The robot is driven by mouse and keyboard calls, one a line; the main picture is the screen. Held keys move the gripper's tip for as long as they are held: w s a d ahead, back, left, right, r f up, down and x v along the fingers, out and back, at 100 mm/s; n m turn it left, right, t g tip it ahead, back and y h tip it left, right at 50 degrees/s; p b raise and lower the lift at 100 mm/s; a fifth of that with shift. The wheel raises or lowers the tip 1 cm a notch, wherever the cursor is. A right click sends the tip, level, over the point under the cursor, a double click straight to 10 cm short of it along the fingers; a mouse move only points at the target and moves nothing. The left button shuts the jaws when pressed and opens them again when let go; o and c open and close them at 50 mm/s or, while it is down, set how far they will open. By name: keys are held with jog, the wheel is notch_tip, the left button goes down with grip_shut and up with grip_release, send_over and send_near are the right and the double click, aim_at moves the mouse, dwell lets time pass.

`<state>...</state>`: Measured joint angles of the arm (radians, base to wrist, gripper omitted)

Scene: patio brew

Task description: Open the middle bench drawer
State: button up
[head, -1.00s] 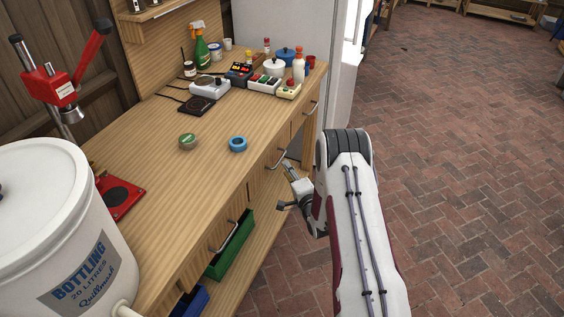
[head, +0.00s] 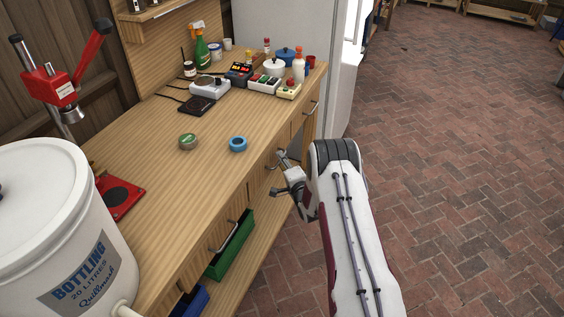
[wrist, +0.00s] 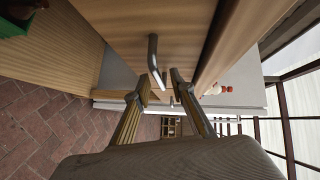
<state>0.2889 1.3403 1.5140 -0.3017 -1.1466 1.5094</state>
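The middle bench drawer is in the bench front, and its bar handle (head: 270,166) shows in the head view, partly behind my gripper (head: 283,160). The drawer looks closed. In the wrist view the metal handle (wrist: 153,60) stands out from the wooden drawer front (wrist: 120,30). My gripper (wrist: 160,84) is open there, with one finger on each side of the handle's near end. I cannot tell whether either finger touches the handle. No object is held.
The bench top (head: 150,175) carries a blue tape roll (head: 238,144) and a green-labelled roll (head: 188,141). Other drawer handles sit nearer (head: 224,238) and farther (head: 312,107). A green bin (head: 232,245) stands on the lower shelf. The brick floor (head: 450,180) on the right is clear.

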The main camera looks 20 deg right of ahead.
grip_shut()
jog(key=s+d, duration=2)
jog(key=shift+d, duration=0.15)
jog(key=shift+s, duration=0.1)
dwell(0.4)
grip_release()
jog(key=shift+s, duration=0.1)
